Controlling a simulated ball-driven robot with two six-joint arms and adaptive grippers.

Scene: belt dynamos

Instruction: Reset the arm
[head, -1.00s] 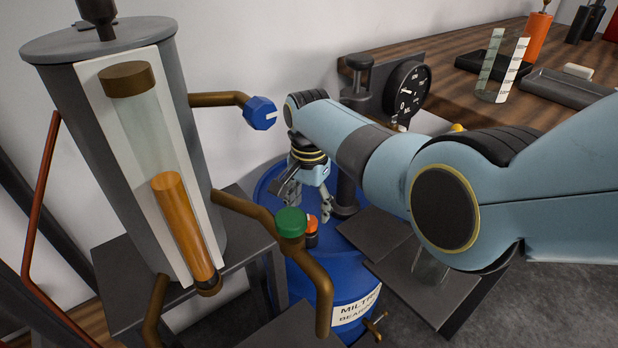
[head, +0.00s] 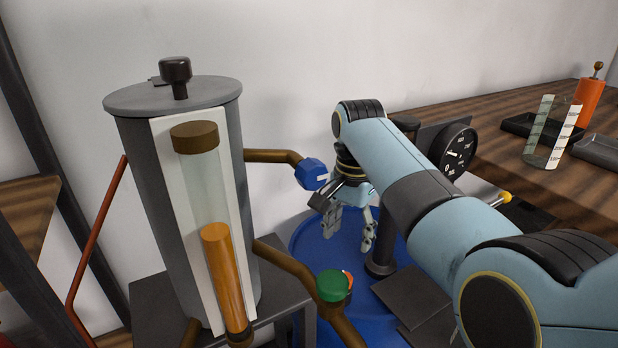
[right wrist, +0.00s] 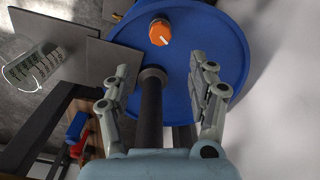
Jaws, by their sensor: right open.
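My right gripper (head: 350,232) is open and empty, pointing down above the blue drum (head: 308,238) in the head view. In the right wrist view, its two fingers (right wrist: 160,72) stand apart with the blue drum top (right wrist: 222,45) beyond them. An orange knob (right wrist: 160,33) with a white mark sits on the drum top. In the head view the green valve knob (head: 333,286) hides most of it. The blue valve knob (head: 311,174) is just left of my right gripper. My left gripper is not in view.
A grey tank (head: 150,170) with a sight tube and orange float (head: 224,275) stands left. A dial gauge (head: 457,150) on a dark post stands behind my arm. The wooden bench (head: 490,140) holds trays and a measuring glass (head: 552,135).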

